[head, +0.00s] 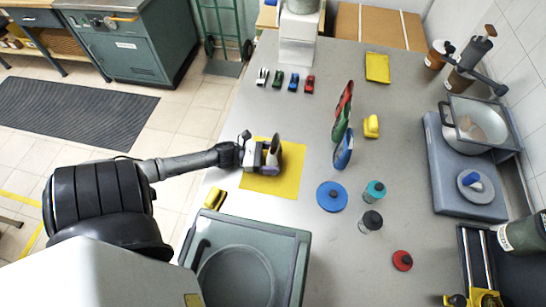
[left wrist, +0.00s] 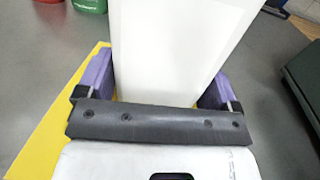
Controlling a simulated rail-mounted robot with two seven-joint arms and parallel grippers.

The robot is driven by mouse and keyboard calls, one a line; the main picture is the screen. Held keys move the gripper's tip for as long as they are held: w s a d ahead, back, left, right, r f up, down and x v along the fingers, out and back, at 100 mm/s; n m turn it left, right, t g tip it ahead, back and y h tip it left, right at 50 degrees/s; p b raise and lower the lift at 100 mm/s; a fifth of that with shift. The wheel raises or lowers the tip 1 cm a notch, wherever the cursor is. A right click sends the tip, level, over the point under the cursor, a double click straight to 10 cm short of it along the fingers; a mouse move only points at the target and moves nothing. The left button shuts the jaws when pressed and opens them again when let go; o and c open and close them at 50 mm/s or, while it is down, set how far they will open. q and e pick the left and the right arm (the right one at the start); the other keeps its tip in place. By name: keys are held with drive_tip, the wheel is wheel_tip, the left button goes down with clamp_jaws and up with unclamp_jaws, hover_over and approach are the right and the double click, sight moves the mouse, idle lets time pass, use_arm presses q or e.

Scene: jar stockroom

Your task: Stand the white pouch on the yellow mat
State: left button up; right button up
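The yellow mat (head: 287,183) lies flat near the left edge of the grey table. It also shows in the left wrist view (left wrist: 42,135). My left gripper (head: 268,155) is over the mat, coming in from the left. In the left wrist view, the white pouch (left wrist: 175,50) is between the two purple fingers (left wrist: 158,88), which meet its two sides. In the head view, the pouch (head: 275,147) looks upright over the mat, partly hidden by the gripper. I cannot tell whether its base touches the mat. My right gripper is not in view.
Red, green and blue pouches (head: 344,147) stand in a row right of the mat. A yellow block (head: 215,198) and a grey-green tray (head: 301,243) are nearer. A blue lid (head: 332,196) and jars are to the right. Small toy cars stand farther back.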

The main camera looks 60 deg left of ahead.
use_arm(q)
drive_tip(key=shift+o, duration=1)
drive_tip(key=shift+r, duration=0.2)
drive_tip(key=v, duration=1.2)
drive_tip(key=shift+a+f, duration=0.1)
